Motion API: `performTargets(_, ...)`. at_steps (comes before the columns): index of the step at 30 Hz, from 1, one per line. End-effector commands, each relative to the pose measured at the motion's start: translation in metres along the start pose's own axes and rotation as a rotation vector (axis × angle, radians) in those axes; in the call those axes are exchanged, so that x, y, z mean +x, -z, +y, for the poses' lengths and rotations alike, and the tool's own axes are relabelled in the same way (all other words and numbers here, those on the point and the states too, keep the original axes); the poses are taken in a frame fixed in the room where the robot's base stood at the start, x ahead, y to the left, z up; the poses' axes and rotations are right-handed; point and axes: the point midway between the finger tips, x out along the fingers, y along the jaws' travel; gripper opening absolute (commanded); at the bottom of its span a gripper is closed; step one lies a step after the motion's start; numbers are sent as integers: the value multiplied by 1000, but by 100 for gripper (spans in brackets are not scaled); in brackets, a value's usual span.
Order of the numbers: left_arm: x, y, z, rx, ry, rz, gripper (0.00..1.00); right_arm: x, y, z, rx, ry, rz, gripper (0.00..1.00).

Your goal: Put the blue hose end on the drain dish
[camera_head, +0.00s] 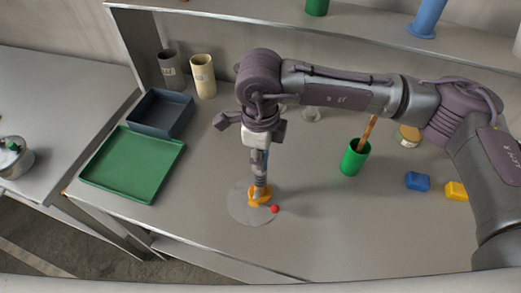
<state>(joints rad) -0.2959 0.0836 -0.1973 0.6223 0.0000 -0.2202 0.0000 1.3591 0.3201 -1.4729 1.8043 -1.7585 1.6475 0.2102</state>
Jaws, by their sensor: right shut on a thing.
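My right gripper (260,187) points down over a round grey disc (239,209) on the bench, which looks like the drain dish. It is shut on a small orange piece (260,197) at its fingertips, low over the disc. Whether the piece touches the disc I cannot tell. A bluish strip shows along the gripper above the fingers; I cannot tell whether it is part of a hose. No clearly blue hose end can be made out. My left gripper is not in view.
A red ball (275,209) lies at the disc's right edge. A green tray (130,168) and dark bin (160,113) stand left. A green cup (354,158), blue block (417,181) and yellow block (456,191) stand right. The front bench is clear.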

Motion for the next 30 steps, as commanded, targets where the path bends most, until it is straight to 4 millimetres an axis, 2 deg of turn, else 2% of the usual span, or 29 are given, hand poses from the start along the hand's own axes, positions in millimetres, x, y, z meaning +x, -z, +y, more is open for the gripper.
performTargets(8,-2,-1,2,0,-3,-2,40,4,0,0,0,1,-2,0)
performTargets(14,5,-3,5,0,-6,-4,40,8,0,0,0,2,-2,0)
performTargets(15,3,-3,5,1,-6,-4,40,6,0,0,0,1,-1,37)
performTargets(18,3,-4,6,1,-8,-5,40,6,0,0,1,1,-1,54)
performTargets(26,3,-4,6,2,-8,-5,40,6,0,0,1,1,-1,56)
performTargets(30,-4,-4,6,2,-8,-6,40,1,0,0,1,0,-1,56)
